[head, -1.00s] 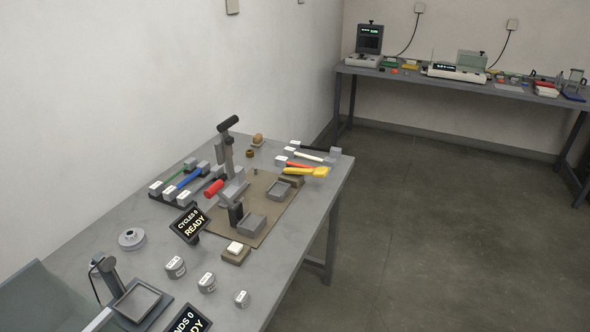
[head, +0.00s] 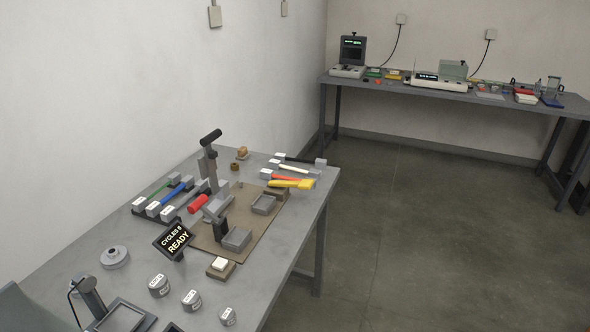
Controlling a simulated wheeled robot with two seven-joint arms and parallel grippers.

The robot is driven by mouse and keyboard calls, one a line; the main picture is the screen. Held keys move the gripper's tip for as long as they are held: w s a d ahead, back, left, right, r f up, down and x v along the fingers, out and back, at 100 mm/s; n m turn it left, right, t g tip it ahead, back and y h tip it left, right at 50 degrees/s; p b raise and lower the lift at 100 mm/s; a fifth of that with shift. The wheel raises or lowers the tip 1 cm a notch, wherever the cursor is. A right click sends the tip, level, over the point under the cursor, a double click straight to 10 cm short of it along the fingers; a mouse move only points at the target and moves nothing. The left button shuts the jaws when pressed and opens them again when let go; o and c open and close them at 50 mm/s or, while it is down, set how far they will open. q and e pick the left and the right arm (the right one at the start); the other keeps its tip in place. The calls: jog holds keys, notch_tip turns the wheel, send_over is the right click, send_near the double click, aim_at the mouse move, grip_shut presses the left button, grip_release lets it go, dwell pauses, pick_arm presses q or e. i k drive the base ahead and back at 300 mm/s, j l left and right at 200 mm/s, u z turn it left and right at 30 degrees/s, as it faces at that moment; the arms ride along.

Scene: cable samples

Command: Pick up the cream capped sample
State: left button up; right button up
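A thin cream, stick-like piece (head: 294,169) lies at the far end of the near table, between a black piece (head: 300,159) and an orange-red piece (head: 290,177). It looks like the cream capped sample, but its cap is too small to make out. A yellow piece (head: 292,184) lies just in front of the orange-red one. Grey end blocks (head: 320,163) and white labels sit at the ends of this group. Neither of my grippers is in view.
On the near table (head: 66,261), a press with a black-gripped lever (head: 210,137) and red handle (head: 197,203) stands left of the samples. A READY display (head: 173,238) and several grey weights (head: 192,300) are nearer. A second bench (head: 400,82) stands at the back; floor between is clear.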

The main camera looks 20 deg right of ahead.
aim_at(275, 164)
jog(key=i+l, duration=0.15)
jog(key=l, duration=0.5)
jog(key=i+l+u, duration=0.1)
jog(key=l, duration=0.6)
jog(key=i+l+u, duration=0.1)
jog(key=l, duration=0.55)
jog(key=i+l, duration=0.25)
jog(key=l, duration=0.45)
jog(key=i+l+u, duration=0.1)
jog(key=l, duration=0.55)
jog(key=i+l, duration=0.1)
jog(key=l, duration=0.6)
jog(key=u, duration=0.05)
